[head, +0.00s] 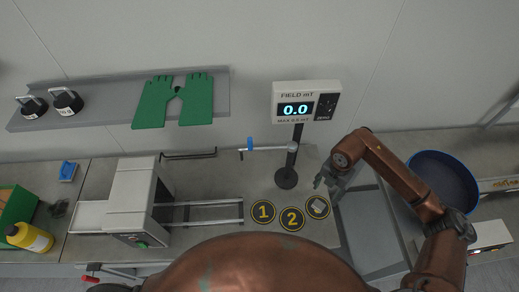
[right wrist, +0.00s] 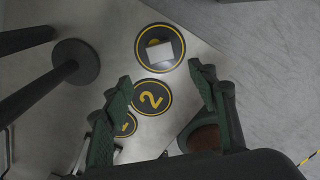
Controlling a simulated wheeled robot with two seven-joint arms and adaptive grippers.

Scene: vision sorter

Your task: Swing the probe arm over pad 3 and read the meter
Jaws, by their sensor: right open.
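The meter (head: 307,102) on its post reads 0.0 under "FIELD mT". The probe arm (head: 268,149) reaches level to the left from the post, with a blue part (head: 250,144) near its end, away from the pads. Pad 1 (head: 263,212) and pad 2 (head: 292,218) are bare. The third round pad (head: 326,214) carries a small silver block (head: 317,206) that hides its number; the block also shows in the right wrist view (right wrist: 160,52). My right gripper (head: 324,182) is open and empty, above and near the third pad, right of the post. My left gripper is not in view.
The post's round base (head: 286,179) stands behind the pads. A white machine (head: 130,197) with rails is at left. Green gloves (head: 178,100) and weights (head: 67,101) sit on the wall shelf. A blue bowl (head: 443,182) stands at right, behind my right arm.

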